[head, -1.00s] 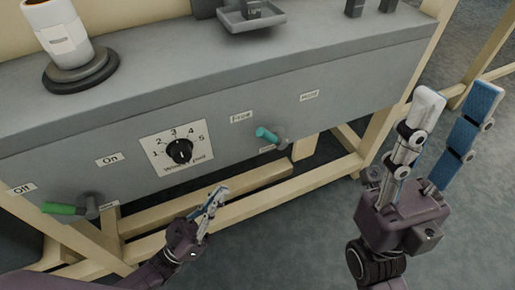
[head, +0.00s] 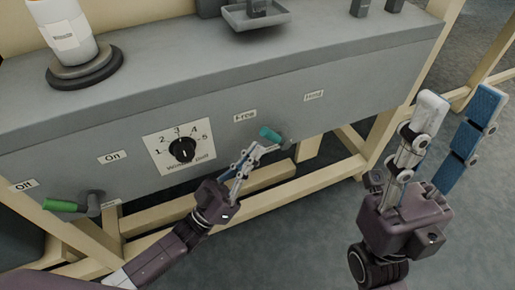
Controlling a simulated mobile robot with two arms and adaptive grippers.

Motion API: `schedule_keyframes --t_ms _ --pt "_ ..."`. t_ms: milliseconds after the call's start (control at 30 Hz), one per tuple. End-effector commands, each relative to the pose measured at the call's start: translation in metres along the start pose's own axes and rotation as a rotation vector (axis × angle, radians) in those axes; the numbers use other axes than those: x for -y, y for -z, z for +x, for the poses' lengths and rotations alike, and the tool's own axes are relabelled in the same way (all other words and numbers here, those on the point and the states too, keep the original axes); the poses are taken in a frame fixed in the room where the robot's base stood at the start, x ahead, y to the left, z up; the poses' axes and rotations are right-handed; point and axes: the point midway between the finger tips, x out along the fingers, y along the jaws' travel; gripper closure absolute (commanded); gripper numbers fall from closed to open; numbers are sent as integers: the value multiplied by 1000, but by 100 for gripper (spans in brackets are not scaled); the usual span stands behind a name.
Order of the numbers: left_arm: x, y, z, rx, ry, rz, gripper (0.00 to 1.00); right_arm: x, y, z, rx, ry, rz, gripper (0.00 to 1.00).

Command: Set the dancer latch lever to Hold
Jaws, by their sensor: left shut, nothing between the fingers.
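The dancer latch lever (head: 271,134) has a teal handle on a grey pivot at the right of the grey panel. Its handle points up and left, toward the label Free (head: 245,116). The label Hold (head: 313,96) is up and right of the pivot. My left gripper (head: 254,150) is shut and empty, its fingertips just below and left of the teal handle; I cannot tell whether they touch it. The label under the lever is hidden behind the fingers. My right gripper (head: 461,108) is open and empty at the right, away from the panel.
A green-handled lever (head: 65,206) with Off and On labels is at the panel's left. A numbered dial (head: 183,149) sits between the levers. A white roll on a dark base (head: 82,72) and a small grey tray (head: 255,17) are on top. Wooden frame bars run below.

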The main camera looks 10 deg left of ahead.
Motion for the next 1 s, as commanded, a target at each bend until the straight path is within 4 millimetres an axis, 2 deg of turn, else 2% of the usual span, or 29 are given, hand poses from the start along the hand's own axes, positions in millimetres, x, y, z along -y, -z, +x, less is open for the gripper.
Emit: schedule_keyframes --t_ms 200,667,1000 --pt "0 0 14 1 0 -1 100 0 -1 -3 0 0 0 60" --pt "0 0 15 4 0 0 100 0 0 -1 0 0 0 60" --pt "-1 2 18 34 0 6 100 0 2 10 0 0 -1 60"
